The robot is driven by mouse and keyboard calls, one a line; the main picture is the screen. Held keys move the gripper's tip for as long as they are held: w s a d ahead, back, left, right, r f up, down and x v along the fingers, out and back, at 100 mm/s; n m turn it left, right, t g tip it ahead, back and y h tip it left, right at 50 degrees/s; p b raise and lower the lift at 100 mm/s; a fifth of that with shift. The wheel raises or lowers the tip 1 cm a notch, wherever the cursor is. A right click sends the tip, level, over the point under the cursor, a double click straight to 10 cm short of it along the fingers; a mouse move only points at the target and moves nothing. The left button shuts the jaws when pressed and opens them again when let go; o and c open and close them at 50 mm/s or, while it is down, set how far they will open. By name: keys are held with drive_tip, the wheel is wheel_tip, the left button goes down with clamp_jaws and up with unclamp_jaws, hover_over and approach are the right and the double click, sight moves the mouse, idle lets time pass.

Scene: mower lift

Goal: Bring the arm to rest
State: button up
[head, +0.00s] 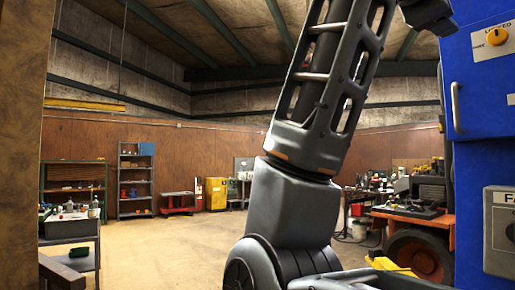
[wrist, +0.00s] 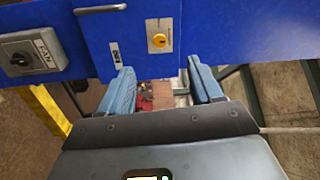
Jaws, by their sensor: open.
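My arm (head: 297,200) stands raised through the middle of the head view. Its upper link leans to the right, and a dark part of it reaches the top right corner next to the blue cabinet (head: 483,100). My gripper (wrist: 163,82) shows in the wrist view with its two blue-grey fingers spread apart. Nothing is held between them. The blue cabinet fills the top of the wrist view, beyond the fingertips. I cannot tell how wide the gap to it is. The fingers do not show in the head view.
The cabinet carries a yellow knob (head: 497,36), a handle (head: 455,105) and a fan switch (head: 501,231). An orange mower (head: 424,240) is at right, partly hidden. A brown post (head: 20,150) and a small table (head: 72,232) stand at left. The floor (head: 165,250) between is clear.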

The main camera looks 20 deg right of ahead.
drive_tip(key=w+a+f+n+t, duration=0.3)
drive_tip(key=w+f+n+t, duration=0.2)
drive_tip(key=w+f+n, duration=0.4)
drive_tip(key=w+a+f+n+t, duration=0.3)
drive_tip(key=w+f+n+t, duration=0.3)
drive_tip(key=f, duration=0.5)
drive_tip(key=a+f+n+t+y, duration=0.2)
drive_tip(key=a+f+n+y, duration=0.3)
drive_tip(key=f, duration=0.7)
drive_tip(key=a+f+n+t+y, duration=0.25)
drive_tip(key=f+n+y, duration=0.35)
drive_tip(key=f, duration=0.7)
drive_tip(key=s+a+f+n+g+y, duration=0.1)
drive_tip(key=s+a+f+n+y, duration=0.2)
drive_tip(key=s+f, duration=0.55)
drive_tip(key=s+a+f+n+y, duration=0.2)
drive_tip(key=s+f+n+y, duration=0.1)
drive_tip(key=s+f, duration=0.55)
drive_tip(key=s+a+f+g+y, duration=0.1)
drive_tip(key=s+f, duration=0.1)
drive_tip(key=s, duration=0.9)
drive_tip(key=s+a+f+g+y, duration=0.1)
drive_tip(key=s+a+f+g, duration=0.1)
drive_tip(key=s, duration=1)
drive_tip(key=shift+a+f, duration=0.2)
drive_tip(key=shift+f, duration=0.1)
